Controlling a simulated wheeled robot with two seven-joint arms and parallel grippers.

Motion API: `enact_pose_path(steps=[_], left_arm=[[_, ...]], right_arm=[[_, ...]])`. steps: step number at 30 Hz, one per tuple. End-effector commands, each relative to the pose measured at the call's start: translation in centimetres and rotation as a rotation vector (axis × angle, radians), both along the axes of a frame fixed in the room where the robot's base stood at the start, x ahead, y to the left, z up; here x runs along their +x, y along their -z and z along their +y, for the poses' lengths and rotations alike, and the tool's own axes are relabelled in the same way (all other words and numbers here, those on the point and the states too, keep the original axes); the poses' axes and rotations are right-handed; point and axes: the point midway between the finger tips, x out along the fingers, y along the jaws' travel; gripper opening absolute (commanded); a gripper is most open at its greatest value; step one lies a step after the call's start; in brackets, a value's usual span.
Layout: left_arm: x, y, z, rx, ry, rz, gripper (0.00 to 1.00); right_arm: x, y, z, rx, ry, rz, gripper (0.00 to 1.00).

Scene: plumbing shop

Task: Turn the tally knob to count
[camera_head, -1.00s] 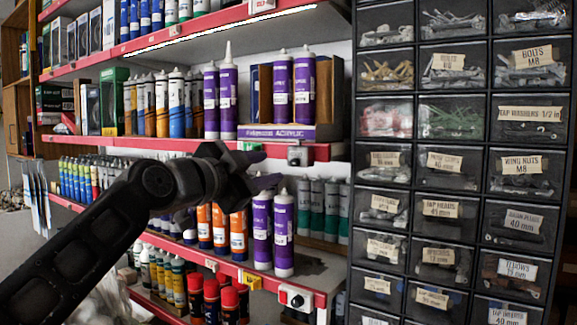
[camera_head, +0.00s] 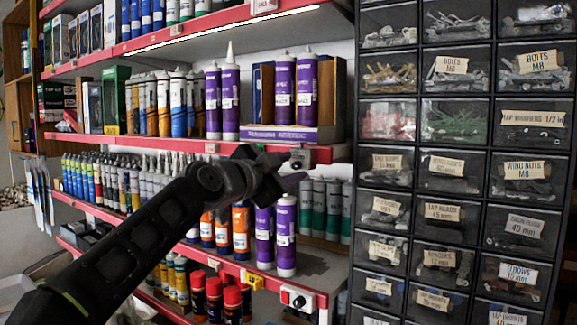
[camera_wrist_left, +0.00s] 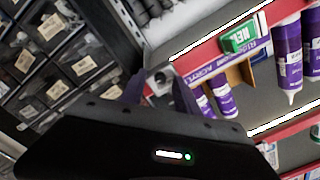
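A small grey box with a round knob (camera_head: 299,158) sits on the red edge of the middle shelf, near its right end. It also shows in the left wrist view (camera_wrist_left: 160,82), beyond and between the fingertips. My left gripper (camera_head: 297,168) is right in front of it, with fingers apart and nothing between them. In the left wrist view the two purple-grey fingers (camera_wrist_left: 158,92) point at the box. I cannot tell whether they touch the knob; its markings are too small to read. My right gripper is not in view.
Purple cartridges (camera_head: 286,235) stand below and behind the gripper. A black drawer cabinet (camera_head: 455,205) stands to the right.

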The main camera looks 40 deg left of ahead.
Motion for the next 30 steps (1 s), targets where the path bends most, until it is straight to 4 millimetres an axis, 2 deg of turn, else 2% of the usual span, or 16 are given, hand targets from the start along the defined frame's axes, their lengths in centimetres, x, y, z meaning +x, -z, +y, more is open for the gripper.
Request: enact_pose_path(steps=[5,18,30], left_arm=[[-0.03,0.0,0.01,0.0,0.0,0.0,0.36],[-0.05,0.01,0.0,0.0,0.0,0.0,0.0],[-0.04,0.06,-0.02,-0.001,0.001,0.001,0.0]], right_arm=[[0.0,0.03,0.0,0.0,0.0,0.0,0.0],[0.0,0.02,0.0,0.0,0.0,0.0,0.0],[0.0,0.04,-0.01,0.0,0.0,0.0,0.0]])
